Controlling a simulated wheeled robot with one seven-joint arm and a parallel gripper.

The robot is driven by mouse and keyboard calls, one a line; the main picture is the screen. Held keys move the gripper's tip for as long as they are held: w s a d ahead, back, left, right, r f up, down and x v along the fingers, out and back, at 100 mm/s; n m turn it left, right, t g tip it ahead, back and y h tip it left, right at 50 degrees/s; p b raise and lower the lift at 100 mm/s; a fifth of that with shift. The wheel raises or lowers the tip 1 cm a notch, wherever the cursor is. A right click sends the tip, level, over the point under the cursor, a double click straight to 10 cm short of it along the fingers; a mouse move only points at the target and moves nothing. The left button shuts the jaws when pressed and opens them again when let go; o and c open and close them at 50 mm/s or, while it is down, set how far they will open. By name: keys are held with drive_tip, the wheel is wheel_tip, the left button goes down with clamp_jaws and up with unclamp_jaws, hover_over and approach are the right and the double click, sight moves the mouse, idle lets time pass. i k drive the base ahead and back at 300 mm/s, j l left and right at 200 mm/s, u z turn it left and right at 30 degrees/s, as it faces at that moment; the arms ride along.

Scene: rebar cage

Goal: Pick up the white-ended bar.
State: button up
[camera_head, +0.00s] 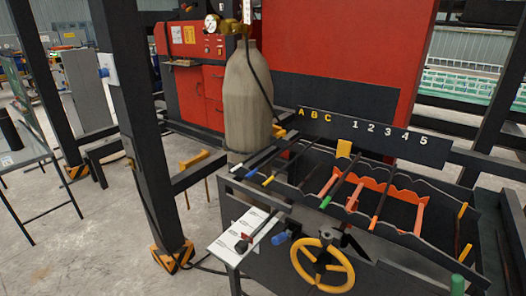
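The white-ended bar (256,155) lies at the far left of a row of dark bars on the dark metal rack (420,236). Its white tip (237,168) points toward the lower left, over the rack's front left edge. Beside it to the right lie a blue-ended bar (251,173) and a yellow-ended bar (268,181). A green-ended bar (325,202) lies further right. My gripper is not in view.
A tall gas cylinder (248,100) stands close behind the rack's left end. A yellow handwheel (322,265) and white panel (243,235) sit at the front. A dark post (145,130) stands left; bare floor (90,235) lies beyond it.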

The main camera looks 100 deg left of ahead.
sight(248, 160)
drive_tip(key=u, duration=0.4)
drive_tip(key=k+u, duration=0.1)
drive_tip(key=u, duration=0.75)
drive_tip(key=j+u, duration=0.15)
drive_tip(key=u, duration=0.25)
drive_tip(key=i+u, duration=0.1)
drive_tip(key=u, duration=0.3)
drive_tip(key=i+l+u, duration=0.1)
drive_tip(key=u, duration=0.25)
drive_tip(key=i+l+u, duration=0.1)
drive_tip(key=u, duration=0.3)
drive_tip(key=i+l+u, duration=0.1)
drive_tip(key=u, duration=0.3)
drive_tip(key=i+l, duration=0.15)
drive_tip(key=l, duration=0.2)
drive_tip(key=i+l, duration=0.15)
drive_tip(key=l, duration=0.2)
drive_tip(key=i+l, duration=0.15)
drive_tip(key=l, duration=0.2)
drive_tip(key=i+l, duration=0.15)
drive_tip(key=l, duration=0.2)
